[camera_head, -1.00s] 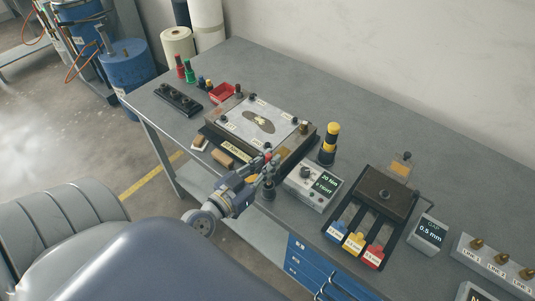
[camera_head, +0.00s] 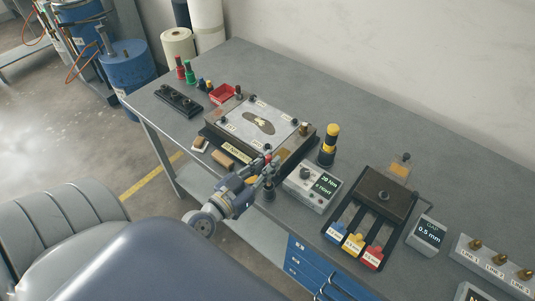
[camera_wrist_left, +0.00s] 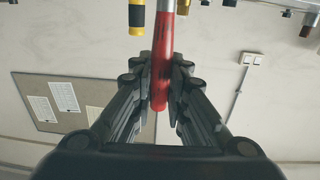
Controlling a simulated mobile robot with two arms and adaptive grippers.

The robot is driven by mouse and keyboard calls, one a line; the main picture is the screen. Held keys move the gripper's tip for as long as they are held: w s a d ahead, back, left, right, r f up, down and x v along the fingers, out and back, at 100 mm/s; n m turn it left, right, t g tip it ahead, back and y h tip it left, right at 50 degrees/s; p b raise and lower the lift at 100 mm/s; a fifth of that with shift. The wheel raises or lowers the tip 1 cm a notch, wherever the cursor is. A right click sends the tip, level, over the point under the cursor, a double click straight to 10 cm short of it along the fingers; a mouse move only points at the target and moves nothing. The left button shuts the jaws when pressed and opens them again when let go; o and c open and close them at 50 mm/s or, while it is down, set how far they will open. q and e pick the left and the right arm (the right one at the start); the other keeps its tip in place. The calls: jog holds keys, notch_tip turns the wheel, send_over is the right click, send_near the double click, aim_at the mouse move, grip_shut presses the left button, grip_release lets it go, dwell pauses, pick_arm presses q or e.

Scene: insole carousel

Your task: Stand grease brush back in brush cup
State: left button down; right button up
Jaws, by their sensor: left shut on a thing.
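My left gripper (camera_head: 265,167) is over the front edge of the bench, in front of the fixture plate. In the left wrist view its fingers (camera_wrist_left: 161,88) are shut on the red handle of the grease brush (camera_wrist_left: 162,65). A grey shaft continues from the handle to the top of that view; the bristle end is out of sight. In the head view only a little red shows at the fingers. A small dark cylinder, perhaps the brush cup (camera_head: 268,192), stands just below the gripper at the bench edge. I cannot tell whether the brush touches it. My right gripper is not in view.
The fixture plate (camera_head: 236,117) with an insole lies behind the gripper. A grey torque box (camera_head: 306,197) and a yellow-black driver (camera_head: 327,150) stand close on the right. The driver also shows in the wrist view (camera_wrist_left: 136,15).

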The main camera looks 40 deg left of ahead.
pick_arm(q)
jog(key=shift+f, duration=0.15)
jog(key=shift+f+b, duration=1.85)
jog(key=shift+f, duration=0.65)
jog(key=c, duration=1.5)
grip_release()
jog(key=s, duration=0.4)
jog(key=s+a, duration=0.1)
jog(key=s, duration=0.7)
jog(key=shift+a+r, duration=0.1)
jog(key=shift+a, duration=0.15)
